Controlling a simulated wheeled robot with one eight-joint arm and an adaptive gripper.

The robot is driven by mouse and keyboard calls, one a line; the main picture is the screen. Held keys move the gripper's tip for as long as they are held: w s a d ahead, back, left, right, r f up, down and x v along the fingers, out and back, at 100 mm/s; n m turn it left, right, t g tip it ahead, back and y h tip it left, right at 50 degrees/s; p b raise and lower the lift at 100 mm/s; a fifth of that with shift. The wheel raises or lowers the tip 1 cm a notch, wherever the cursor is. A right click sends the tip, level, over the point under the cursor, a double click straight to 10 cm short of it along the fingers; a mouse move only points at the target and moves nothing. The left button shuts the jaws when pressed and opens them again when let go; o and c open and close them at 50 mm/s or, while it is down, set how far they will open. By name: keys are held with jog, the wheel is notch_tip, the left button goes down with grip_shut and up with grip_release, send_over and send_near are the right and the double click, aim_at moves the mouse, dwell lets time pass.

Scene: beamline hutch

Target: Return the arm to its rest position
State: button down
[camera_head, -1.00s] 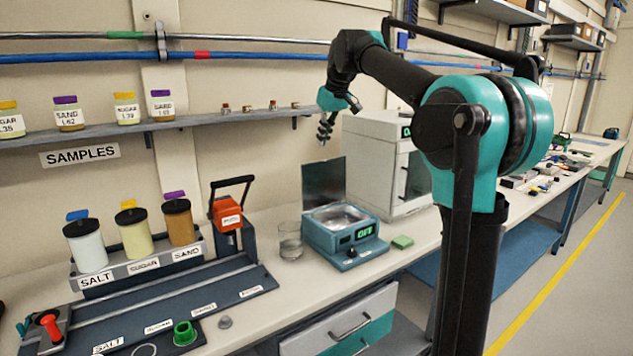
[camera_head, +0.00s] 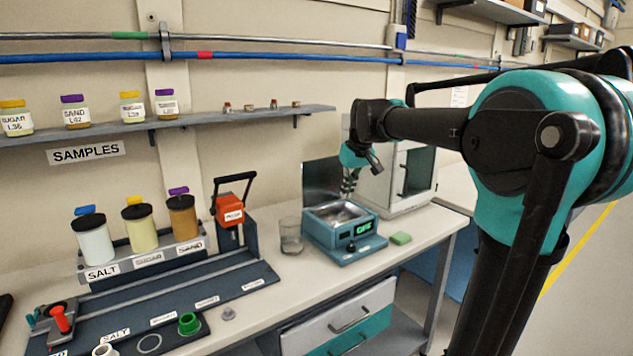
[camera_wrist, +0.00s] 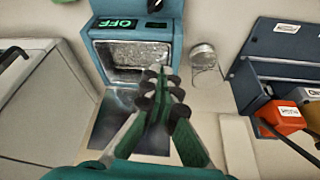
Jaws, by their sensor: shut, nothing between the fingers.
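My gripper (camera_head: 349,187) hangs from the bent arm over the back right part of the teal heater box (camera_head: 344,257), in front of the raised dark lid panel (camera_head: 322,182). Its fingers are shut and empty. In the wrist view my gripper (camera_wrist: 160,85) points toward the box's open metal basin (camera_wrist: 136,57), with the fingertips pressed together. The box's display (camera_wrist: 114,23) reads OFF. My arm's links cross the right side of the head view and hide part of the white cabinet (camera_head: 385,190).
A glass beaker (camera_head: 291,235) stands left of the box and a green block (camera_head: 401,238) to its right. Farther left are an orange press (camera_head: 234,212) and salt, sugar and sand jars (camera_head: 140,226). A shelf (camera_head: 230,118) with samples runs along the wall above.

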jog(key=s+d+f+m, duration=0.2)
jog(key=s+d+f, duration=0.3)
jog(key=s+f, duration=0.8)
jog(key=s+d+f+m+h, duration=0.1)
jog(key=s+d+f, duration=0.4)
jog(key=s+f, duration=0.9)
jog(key=shift+s+f+m+h, duration=0.15)
jog(key=shift+f+m+h, duration=0.15)
jog(key=shift+f+m, duration=0.4)
jog(key=shift+r, duration=0.2)
